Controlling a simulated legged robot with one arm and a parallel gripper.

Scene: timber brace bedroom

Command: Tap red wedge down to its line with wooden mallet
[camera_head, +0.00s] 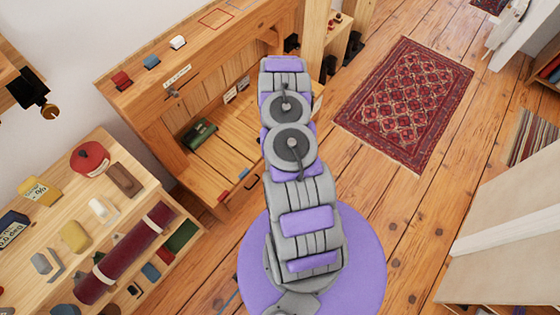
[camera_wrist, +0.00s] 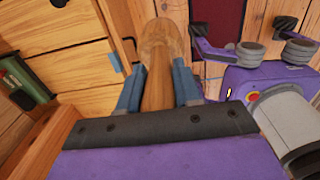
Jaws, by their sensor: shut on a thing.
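My gripper (camera_wrist: 159,72) shows in the wrist view with its blue fingers shut on a round wooden piece, the wooden mallet (camera_wrist: 156,93). The mallet's wider rounded part lies past the fingertips. In the head view my arm hides the gripper and mallet. A red block (camera_head: 121,80) sits on top of the wooden bench unit at its left end. A smaller red piece (camera_head: 223,196) shows at the unit's lower front edge. I cannot tell which is the red wedge, and its line is not clear.
A blue block (camera_head: 151,62) and a white block (camera_head: 177,42) stand along the unit's top. A green case (camera_head: 199,133) lies inside the unit. A crowded wooden table (camera_head: 140,207) stands at the left. A patterned rug (camera_head: 405,100) covers open floor at right.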

